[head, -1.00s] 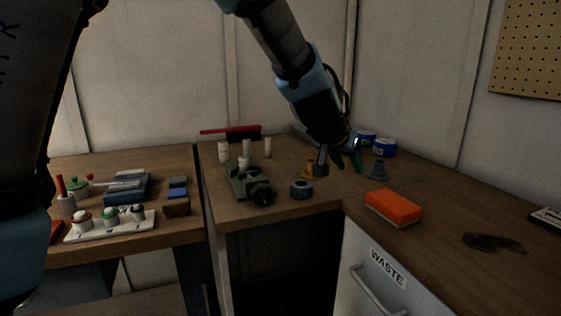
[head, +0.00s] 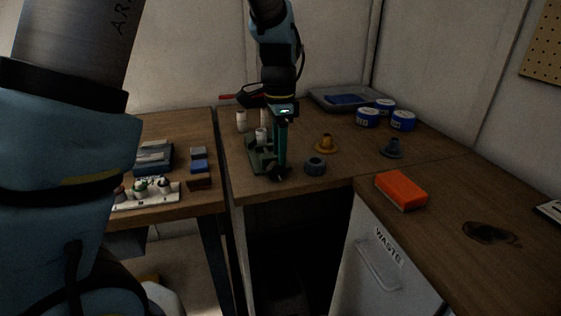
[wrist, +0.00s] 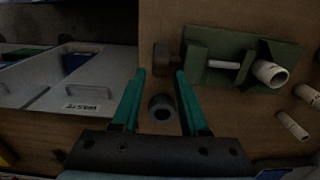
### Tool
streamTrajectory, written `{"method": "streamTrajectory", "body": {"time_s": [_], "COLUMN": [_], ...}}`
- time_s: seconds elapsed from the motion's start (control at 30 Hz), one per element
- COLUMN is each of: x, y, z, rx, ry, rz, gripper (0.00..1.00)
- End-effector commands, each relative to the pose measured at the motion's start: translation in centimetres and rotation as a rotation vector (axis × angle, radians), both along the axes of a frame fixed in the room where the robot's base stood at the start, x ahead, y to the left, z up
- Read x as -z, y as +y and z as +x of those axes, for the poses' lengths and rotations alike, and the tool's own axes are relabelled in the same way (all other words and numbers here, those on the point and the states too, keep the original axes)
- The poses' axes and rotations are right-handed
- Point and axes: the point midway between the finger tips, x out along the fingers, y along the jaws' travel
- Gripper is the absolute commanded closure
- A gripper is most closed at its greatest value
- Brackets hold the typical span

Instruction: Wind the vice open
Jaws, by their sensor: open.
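The green vice (head: 259,160) stands on the wooden bench near its front edge; it also shows in the wrist view (wrist: 240,82). A white tube (wrist: 270,73) stands in it. The vice's dark round knob (wrist: 162,57) is on the end facing the front edge, just beyond my fingertips in the wrist view. My gripper (wrist: 160,73) is open and empty, its teal fingers pointing down. In the head view the gripper (head: 281,163) hides part of the vice. I cannot tell whether the fingertips touch the knob.
White tubes (head: 241,120) stand behind the vice. Blue tins (head: 402,120) and an orange block (head: 401,190) are farther right. The bench between is mostly clear.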

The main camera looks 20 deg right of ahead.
Motion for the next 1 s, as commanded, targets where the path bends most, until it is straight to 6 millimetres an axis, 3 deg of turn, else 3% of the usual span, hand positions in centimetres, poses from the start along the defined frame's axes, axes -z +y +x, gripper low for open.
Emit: {"method": "streamTrajectory", "body": {"time_s": [0.3, 0.67, 1.0], "x": [4.1, 4.7, 4.6], "y": [0.0, 0.0, 0.0], "z": [-0.1, 0.0, 0.0], "rx": [0.0, -0.001, -0.001], "ry": [0.001, -0.001, -0.001], "rz": [0.0, -0.002, -0.002], "gripper": [0.56, 0.56, 0.93]}}
